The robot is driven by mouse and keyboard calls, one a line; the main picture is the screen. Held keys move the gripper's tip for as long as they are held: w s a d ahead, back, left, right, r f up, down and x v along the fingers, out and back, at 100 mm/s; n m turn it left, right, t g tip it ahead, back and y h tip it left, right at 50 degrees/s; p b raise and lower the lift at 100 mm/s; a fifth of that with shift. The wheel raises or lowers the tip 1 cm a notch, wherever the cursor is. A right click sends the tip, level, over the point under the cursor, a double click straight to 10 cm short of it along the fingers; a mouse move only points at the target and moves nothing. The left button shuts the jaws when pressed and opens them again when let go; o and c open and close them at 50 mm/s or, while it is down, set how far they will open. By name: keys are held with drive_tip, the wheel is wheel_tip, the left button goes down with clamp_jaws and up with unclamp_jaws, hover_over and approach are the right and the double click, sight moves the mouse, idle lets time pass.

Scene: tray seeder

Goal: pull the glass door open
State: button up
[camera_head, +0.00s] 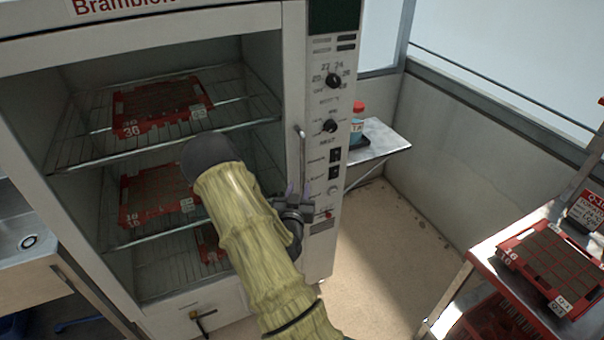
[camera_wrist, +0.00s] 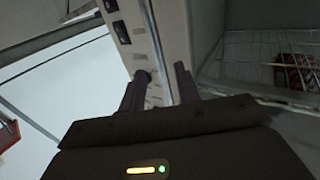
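The glass door (camera_head: 265,165) fronts a tall white cabinet and looks shut, its right edge beside the control panel. Its upright metal handle (camera_head: 301,150) stands on that right edge. My gripper (camera_head: 299,192) is at the handle's lower part, and my yellow-sleeved arm hides part of the door. In the wrist view, my gripper's two dark fingers (camera_wrist: 160,88) are spread, with a pale upright bar, seemingly the handle (camera_wrist: 157,45), between them. Gaps seem to show beside the bar; contact cannot be made out.
Red seed trays (camera_head: 160,100) lie on wire shelves behind the glass. The control panel (camera_head: 330,120) is right of the handle. A small side shelf (camera_head: 385,140) holds a blue bottle (camera_head: 357,118). A red cart (camera_head: 480,262) with a tray stands at right. Floor (camera_head: 385,240) between is clear.

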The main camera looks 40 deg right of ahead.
sight(302, 176)
drive_tip(key=p+x, duration=0.1)
drive_tip(key=x, duration=0.5)
drive_tip(key=shift+d, duration=0.15)
drive_tip(key=shift+w+d, duration=0.2)
drive_tip(key=shift+d, duration=0.2)
drive_tip(key=shift+a, duration=0.1)
drive_tip(key=shift+a, duration=0.1)
clamp_jaws()
